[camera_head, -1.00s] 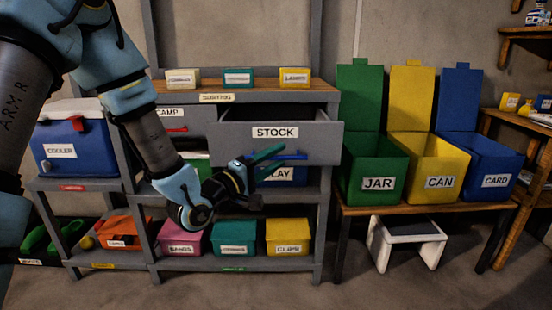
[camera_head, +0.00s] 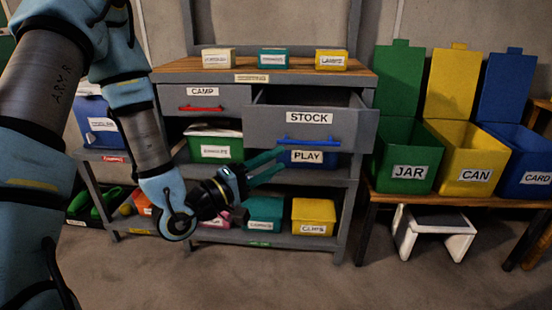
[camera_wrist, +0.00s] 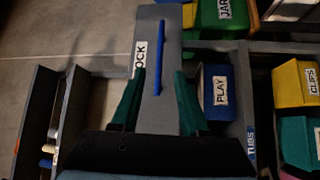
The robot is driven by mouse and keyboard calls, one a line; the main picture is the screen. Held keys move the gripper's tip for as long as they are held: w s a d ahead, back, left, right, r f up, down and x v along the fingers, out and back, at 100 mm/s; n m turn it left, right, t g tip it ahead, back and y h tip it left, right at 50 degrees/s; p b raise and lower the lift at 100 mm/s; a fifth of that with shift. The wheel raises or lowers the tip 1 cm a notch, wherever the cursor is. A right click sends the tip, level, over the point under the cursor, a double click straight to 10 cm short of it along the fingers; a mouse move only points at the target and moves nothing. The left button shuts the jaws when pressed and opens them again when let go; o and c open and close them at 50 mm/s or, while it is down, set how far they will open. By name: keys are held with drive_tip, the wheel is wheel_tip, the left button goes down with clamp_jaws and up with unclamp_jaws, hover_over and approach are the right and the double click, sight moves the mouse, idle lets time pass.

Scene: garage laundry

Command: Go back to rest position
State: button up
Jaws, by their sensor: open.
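My gripper (camera_head: 268,167) is open and empty in the head view, in front of the shelf unit and just below the STOCK drawer (camera_head: 268,127). The grey STOCK drawer is pulled out and has a blue handle (camera_head: 306,142). In the wrist view my green fingers (camera_wrist: 155,103) are spread apart, with the STOCK drawer front and its blue handle (camera_wrist: 159,65) beyond and between them. No object is between the fingers. Whether a finger touches the drawer cannot be told. My arm comes down from the upper left of the head view.
The CAMP drawer (camera_head: 204,98) with a red handle is shut. A blue PLAY box (camera_head: 306,158) and a green box (camera_head: 214,150) sit below the drawers. Green JAR (camera_head: 408,171), yellow CAN (camera_head: 474,173) and blue CARD bins stand open at right. Bare floor lies in front.

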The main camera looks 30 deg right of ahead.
idle(0.3)
drive_tip(key=w+a+f+m+t+y, duration=0.35)
drive_tip(key=w+a+f+y, duration=0.35)
drive_tip(key=w+a+y, duration=0.45)
drive_tip(key=w+a+n+y, duration=0.25)
drive_tip(key=a+y, duration=0.35)
drive_tip(key=a, duration=1.1)
drive_tip(key=s+a+r+g+y+p, duration=0.1)
drive_tip(key=s+a+r+g+y, duration=0.1)
drive_tip(key=s+a+r+g, duration=0.45)
wheel_tip(320, 180, up, 19)
drive_tip(key=a+t+p, duration=0.2)
drive_tip(key=p, duration=1.9)
drive_tip(key=shift+s+t, duration=0.4)
drive_tip(key=shift+s, duration=0.05)
